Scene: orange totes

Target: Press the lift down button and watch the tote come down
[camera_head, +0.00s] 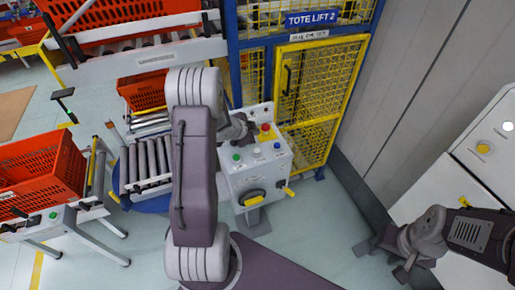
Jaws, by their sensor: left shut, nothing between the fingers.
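A white control box (250,180) stands on a post in front of the lift. Its sloped top carries a green button (237,157), a white button (257,151), a blue button (277,146) and a red mushroom button (265,128). Their labels are too small to read, so I cannot tell which one is lift down. My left gripper (248,136) is shut and empty just over the back left of the panel; contact cannot be judged. My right gripper (380,263) is open and empty over the floor at lower right. An orange tote (144,92) sits on rollers left of the lift.
The lift frame (232,60) has a yellow mesh door (318,95) and a "TOTE LIFT 2" sign (311,18). Another orange tote (40,175) is on a stand at left; orange totes show above. A white cabinet (490,160) stands at right. Floor before the box is partly clear.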

